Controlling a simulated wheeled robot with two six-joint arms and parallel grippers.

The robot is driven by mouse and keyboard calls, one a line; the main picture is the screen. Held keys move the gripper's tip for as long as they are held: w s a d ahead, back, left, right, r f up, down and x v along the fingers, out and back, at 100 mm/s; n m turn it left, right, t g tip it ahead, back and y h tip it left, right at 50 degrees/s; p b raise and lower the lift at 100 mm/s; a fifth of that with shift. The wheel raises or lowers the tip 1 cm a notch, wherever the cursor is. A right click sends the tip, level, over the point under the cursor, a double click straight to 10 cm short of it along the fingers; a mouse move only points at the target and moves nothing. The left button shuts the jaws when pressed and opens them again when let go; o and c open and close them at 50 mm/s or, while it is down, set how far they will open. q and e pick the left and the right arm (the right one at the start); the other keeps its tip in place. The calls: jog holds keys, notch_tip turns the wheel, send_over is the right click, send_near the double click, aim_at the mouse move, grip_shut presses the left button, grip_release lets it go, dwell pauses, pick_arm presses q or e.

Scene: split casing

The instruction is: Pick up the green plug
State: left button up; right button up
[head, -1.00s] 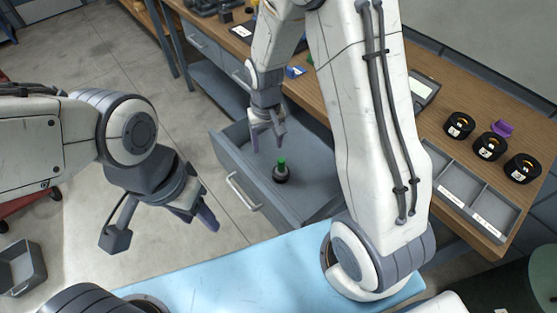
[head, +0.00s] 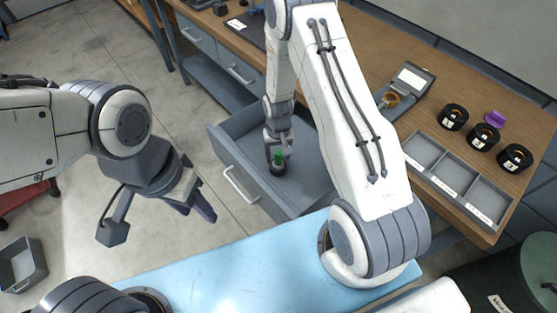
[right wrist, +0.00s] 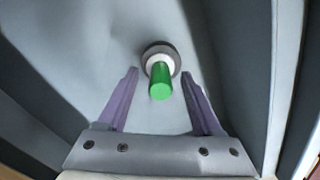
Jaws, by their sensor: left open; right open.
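The green plug (right wrist: 160,82) stands upright in a dark round base with a white collar, inside the open drawer (head: 305,180). In the head view the plug (head: 278,158) is partly hidden by my right gripper (head: 277,157). My right gripper, also in the right wrist view (right wrist: 161,100), is open with its purple fingers on either side of the plug. I see a gap between each finger and the plug, with no contact. My left gripper (head: 203,205) is open and empty, away from the drawer on the left.
The drawer walls stand close around my right gripper. On the wooden bench are a grey sectioned tray (head: 458,183), several black rings, a purple piece (head: 494,117) and a grey device (head: 407,88). A grey bin (head: 22,265) is at the lower left.

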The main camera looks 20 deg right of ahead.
jog(key=shift+f, duration=0.55)
grip_shut()
jog(key=shift+r, duration=0.1)
